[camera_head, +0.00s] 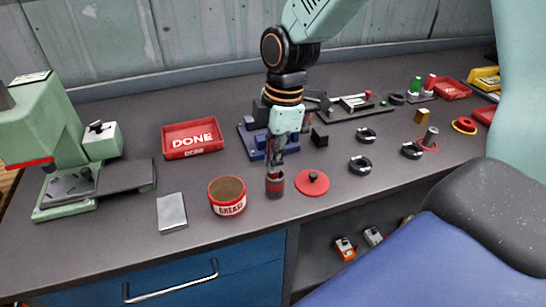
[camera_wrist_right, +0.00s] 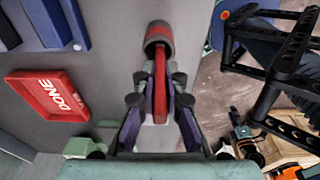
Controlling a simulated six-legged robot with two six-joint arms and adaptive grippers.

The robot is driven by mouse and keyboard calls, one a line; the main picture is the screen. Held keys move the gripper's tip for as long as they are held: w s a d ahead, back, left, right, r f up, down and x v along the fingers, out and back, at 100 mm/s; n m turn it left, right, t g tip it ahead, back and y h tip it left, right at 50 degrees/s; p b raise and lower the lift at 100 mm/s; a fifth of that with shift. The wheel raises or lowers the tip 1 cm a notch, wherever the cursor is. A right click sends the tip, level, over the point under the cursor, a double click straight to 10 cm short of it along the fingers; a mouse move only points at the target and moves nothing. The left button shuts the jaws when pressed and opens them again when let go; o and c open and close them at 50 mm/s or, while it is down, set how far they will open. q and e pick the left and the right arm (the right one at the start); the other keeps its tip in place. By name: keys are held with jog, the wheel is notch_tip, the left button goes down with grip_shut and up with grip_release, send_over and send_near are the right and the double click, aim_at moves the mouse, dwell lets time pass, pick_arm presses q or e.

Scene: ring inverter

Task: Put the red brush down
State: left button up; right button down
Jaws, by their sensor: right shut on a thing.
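My right gripper (camera_head: 275,164) points down over the front of the workbench. It is shut on the red brush (camera_wrist_right: 160,82), whose slim red part shows between the fingers in the wrist view. A grey and red cylindrical end (camera_head: 275,186) is below the fingers, at or just above the bench top; I cannot tell whether it touches. The open red grease tin (camera_head: 228,205) stands just left of it, and the round red lid (camera_head: 312,183) lies flat to its right. My left gripper is not in view.
A red DONE tray (camera_head: 192,148) and a flat grey plate (camera_head: 172,212) lie to the left, near a green press (camera_head: 50,125). A blue fixture (camera_head: 250,141) stands behind the gripper. Dark rings (camera_head: 360,165) lie to the right. The bench's front edge is close.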

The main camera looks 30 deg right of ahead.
jog(key=shift+w+d+f, duration=0.1)
jog(key=shift+d+f, duration=0.05)
jog(key=shift+d, duration=0.1)
jog(key=c, duration=1.4)
grip_release()
jog(key=shift+a, duration=0.2)
jog(key=shift+d, duration=0.15)
jog(key=r, duration=0.4)
jog(key=d+r+p, duration=0.1)
jog(key=r, duration=0.3)
jog(key=r+p, duration=0.1)
jog(key=r, duration=0.3)
jog(key=shift+d+r, duration=0.15)
jog(key=shift+s, duration=0.2)
